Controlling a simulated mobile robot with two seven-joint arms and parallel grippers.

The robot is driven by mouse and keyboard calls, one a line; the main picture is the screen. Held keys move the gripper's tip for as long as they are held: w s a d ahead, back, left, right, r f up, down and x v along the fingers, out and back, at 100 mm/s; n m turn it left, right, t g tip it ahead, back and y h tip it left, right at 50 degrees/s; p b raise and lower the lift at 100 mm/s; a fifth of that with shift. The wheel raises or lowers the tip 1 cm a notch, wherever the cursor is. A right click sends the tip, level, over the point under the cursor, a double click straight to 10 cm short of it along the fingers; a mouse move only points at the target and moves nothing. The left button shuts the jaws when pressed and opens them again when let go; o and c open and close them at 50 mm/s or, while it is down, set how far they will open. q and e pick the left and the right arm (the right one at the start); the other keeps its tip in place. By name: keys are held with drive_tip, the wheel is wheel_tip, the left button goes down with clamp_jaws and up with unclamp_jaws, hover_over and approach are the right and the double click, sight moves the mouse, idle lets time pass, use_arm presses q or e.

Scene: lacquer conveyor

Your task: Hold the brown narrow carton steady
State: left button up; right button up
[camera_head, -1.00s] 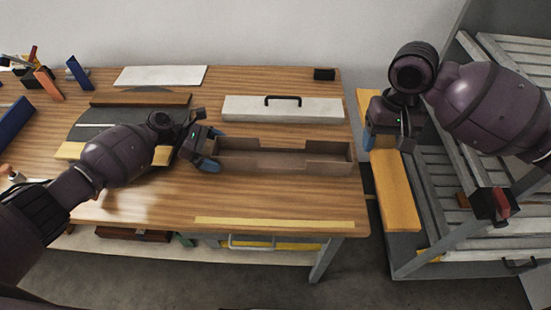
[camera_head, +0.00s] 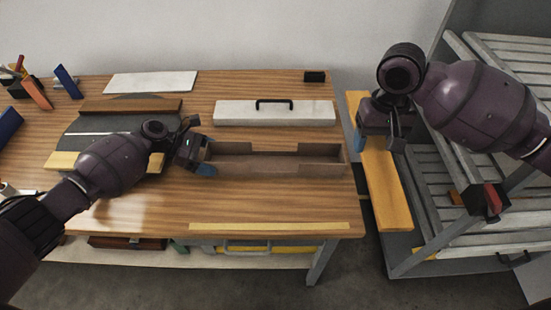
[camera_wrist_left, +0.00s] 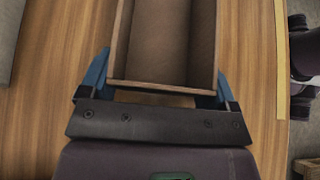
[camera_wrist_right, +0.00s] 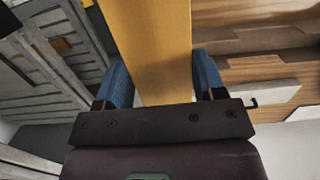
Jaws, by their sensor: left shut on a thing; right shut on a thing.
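The brown narrow carton (camera_head: 280,165) is a long, low, open-topped box lying on the wooden table. Its inside looks empty. My left gripper (camera_head: 206,158) is shut on the carton's left end. In the left wrist view the blue fingertips of my left gripper (camera_wrist_left: 160,82) press on both long sides of the carton (camera_wrist_left: 160,45). My right gripper (camera_head: 378,135) is right of the table, shut on a long yellow-orange board (camera_head: 388,190). In the right wrist view the board (camera_wrist_right: 155,45) runs between the two blue fingers.
A white box with a black handle (camera_head: 232,113) lies behind the carton. A yellow strip (camera_head: 270,227) runs along the front of the wooden table (camera_head: 180,212). A dark round plate (camera_head: 78,126) is left, under my left arm. A grey slatted rack (camera_head: 440,185) stands at right.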

drive_tip(key=w+a+f+m, duration=0.2)
drive_tip(key=w+a+m, duration=0.1)
drive_tip(key=a+m, duration=0.3)
drive_tip(key=w+a+f+m+y, duration=0.1)
drive_tip(key=w+a+f+m, duration=0.2)
drive_tip(key=a+m, duration=0.3)
drive_tip(key=w+a+f+m+t, duration=0.1)
drive_tip(key=w+a+f+m, duration=0.1)
drive_tip(key=w+a+m, duration=0.2)
drive_tip(key=shift+a+f+m, duration=0.35)
drive_tip(key=shift+a+m, duration=0.85)
drive_tip(key=shift+a, duration=1.2)
drive_tip(key=shift+f, duration=1.9)
drive_tip(key=shift+f, duration=2.55)
drive_tip(key=o, duration=0.6)
drive_tip(key=shift+c, duration=0.2)
